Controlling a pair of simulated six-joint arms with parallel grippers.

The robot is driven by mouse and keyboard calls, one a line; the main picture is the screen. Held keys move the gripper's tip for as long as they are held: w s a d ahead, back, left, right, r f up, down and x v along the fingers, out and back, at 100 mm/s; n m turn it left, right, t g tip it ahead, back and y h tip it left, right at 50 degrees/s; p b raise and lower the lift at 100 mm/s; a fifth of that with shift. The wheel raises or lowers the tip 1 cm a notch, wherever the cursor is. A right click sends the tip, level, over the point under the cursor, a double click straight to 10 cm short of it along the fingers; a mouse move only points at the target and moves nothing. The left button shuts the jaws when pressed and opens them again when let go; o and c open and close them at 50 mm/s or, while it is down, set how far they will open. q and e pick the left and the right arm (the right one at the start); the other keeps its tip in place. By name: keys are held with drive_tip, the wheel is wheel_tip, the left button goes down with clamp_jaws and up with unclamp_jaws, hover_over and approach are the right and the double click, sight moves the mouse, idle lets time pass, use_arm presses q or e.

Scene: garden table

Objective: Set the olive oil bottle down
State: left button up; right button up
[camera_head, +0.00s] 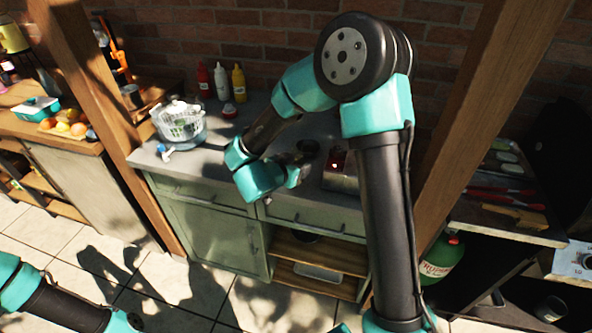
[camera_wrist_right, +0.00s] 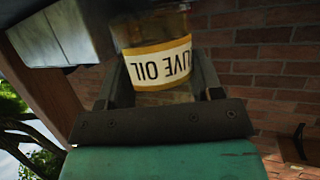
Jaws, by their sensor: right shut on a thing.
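The olive oil bottle (camera_wrist_right: 157,52) shows in the right wrist view, with a cream label whose lettering appears upside down there. My right gripper (camera_wrist_right: 162,72) is shut on it, one finger on each side of the bottle. In the head view my right gripper (camera_head: 302,165) is over the front part of the grey counter (camera_head: 235,133). The bottle cannot be made out clearly there, and I cannot tell whether its base touches the counter. My left arm enters at the lower left of the head view, but its gripper is not in view.
Red (camera_head: 204,82), white (camera_head: 221,80) and yellow (camera_head: 239,82) bottles stand at the counter's back. A colander (camera_head: 182,122) is at the left end. A metal box with a red light (camera_head: 340,170) is right of the gripper. Counter between colander and gripper looks mostly clear.

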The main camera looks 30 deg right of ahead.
drive_tip(key=shift+w+d, duration=0.2)
drive_tip(key=shift+w, duration=0.15)
drive_tip(key=shift+w+d+f, duration=0.1)
drive_tip(key=shift+w+d, duration=0.2)
drive_tip(key=shift+w, duration=0.2)
drive_tip(key=shift+f, duration=1.7)
drive_tip(key=shift+f, duration=0.15)
drive_tip(key=o, duration=1.1)
